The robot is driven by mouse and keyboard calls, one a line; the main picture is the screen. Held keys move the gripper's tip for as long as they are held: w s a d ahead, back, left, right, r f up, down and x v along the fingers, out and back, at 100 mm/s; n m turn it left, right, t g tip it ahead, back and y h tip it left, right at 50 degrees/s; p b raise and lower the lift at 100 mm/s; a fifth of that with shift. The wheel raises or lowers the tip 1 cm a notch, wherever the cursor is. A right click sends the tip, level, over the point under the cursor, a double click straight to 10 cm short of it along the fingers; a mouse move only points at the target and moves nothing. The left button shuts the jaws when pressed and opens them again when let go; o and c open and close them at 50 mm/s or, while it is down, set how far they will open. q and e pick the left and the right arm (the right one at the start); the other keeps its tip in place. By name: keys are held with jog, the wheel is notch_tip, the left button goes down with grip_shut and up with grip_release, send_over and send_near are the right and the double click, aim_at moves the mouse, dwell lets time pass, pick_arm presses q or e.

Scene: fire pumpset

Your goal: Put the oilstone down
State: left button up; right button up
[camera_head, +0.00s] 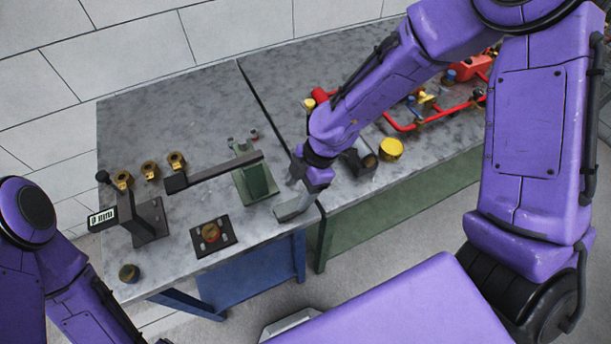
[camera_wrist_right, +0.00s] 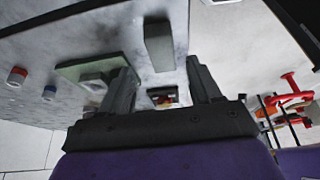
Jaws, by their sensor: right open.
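The oilstone (camera_head: 291,211) is a plain grey-green block lying on the grey stone worktop near its front edge. It also shows in the right wrist view (camera_wrist_right: 159,46), ahead of the fingers and roughly in line with the gap between them. My right gripper (camera_head: 305,186) is above and beside the block, pointing down to the table. In the right wrist view, its two dark fingers (camera_wrist_right: 162,82) stand wide apart with nothing gripped between them. My left arm shows at the lower left, but its gripper is out of sight.
A green stand (camera_head: 255,182) is just left of the oilstone. A dark plate with a brass part (camera_head: 213,235) lies further left, near brass fittings (camera_head: 149,168) and a black scale-like device (camera_head: 148,218). Red pipework (camera_head: 430,116) and a yellow cap (camera_head: 391,149) are right.

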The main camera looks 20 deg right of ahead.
jog(key=v, duration=0.7)
jog(key=shift+s+r, duration=0.1)
jog(key=shift+s, duration=0.05)
